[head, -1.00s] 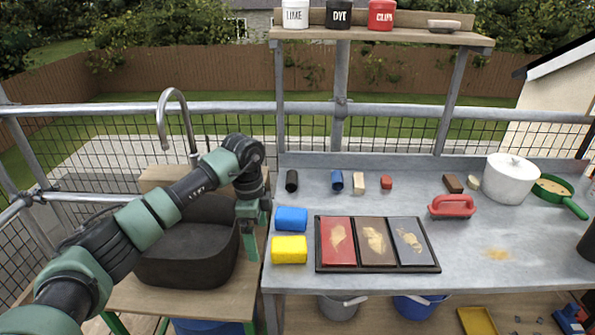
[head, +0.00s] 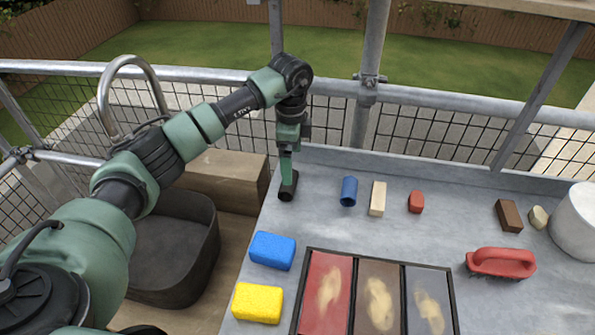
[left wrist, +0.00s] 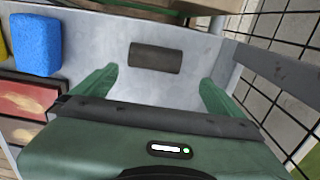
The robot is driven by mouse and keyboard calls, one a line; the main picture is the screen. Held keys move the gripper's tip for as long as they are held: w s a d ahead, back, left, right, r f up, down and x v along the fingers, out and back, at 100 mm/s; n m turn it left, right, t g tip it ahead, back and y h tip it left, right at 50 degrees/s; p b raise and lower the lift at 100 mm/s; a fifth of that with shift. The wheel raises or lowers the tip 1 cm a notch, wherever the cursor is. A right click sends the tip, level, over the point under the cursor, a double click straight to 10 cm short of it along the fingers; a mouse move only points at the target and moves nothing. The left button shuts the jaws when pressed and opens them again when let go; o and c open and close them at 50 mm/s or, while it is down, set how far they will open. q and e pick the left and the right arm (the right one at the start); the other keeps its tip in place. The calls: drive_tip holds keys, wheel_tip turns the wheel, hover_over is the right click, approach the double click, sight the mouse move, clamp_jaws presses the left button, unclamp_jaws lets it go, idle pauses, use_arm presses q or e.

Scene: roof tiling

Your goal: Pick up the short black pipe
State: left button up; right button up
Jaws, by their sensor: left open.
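The short black pipe (head: 289,192) lies on the grey worktop near its back left corner. In the left wrist view the pipe (left wrist: 156,58) lies crosswise, just beyond the two fingertips. My left gripper (head: 286,171) points down over the pipe and partly hides it in the head view. In the left wrist view the gripper (left wrist: 158,82) is open and empty, with one green finger toward each end of the pipe. I cannot tell the exact height of the fingertips above it. My right gripper is not in view.
A blue cup-like piece (head: 349,191), a beige block (head: 378,199) and a red block (head: 416,202) stand to the right. Blue (head: 273,250) and yellow (head: 258,302) sponges lie in front, beside a three-part tray (head: 352,300). A rail (head: 430,103) runs behind.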

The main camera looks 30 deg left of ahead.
use_arm(q)
drive_tip(key=shift+f, duration=0.5)
drive_tip(key=f, duration=0.2)
drive_tip(key=f+p, duration=0.1)
drive_tip(key=f, duration=0.1)
drive_tip(key=s+f, duration=0.1)
drive_tip(key=f, duration=0.1)
drive_tip(key=shift+s+a+p, duration=0.1)
drive_tip(key=shift+a+p, duration=0.2)
drive_tip(key=shift+p, duration=0.05)
drive_tip(key=shift+f, duration=0.3)
drive_tip(key=c, duration=1.4)
drive_tip(key=shift+o, duration=0.2)
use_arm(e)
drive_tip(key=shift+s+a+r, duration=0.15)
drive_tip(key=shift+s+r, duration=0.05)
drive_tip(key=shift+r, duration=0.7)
use_arm(q)
drive_tip(key=shift+r, duration=0.1)
wheel_tip(320, 180, up, 9)
drive_tip(key=shift+r+b, duration=0.1)
drive_tip(key=shift+b, duration=0.65)
drive_tip(key=shift+r, duration=0.4)
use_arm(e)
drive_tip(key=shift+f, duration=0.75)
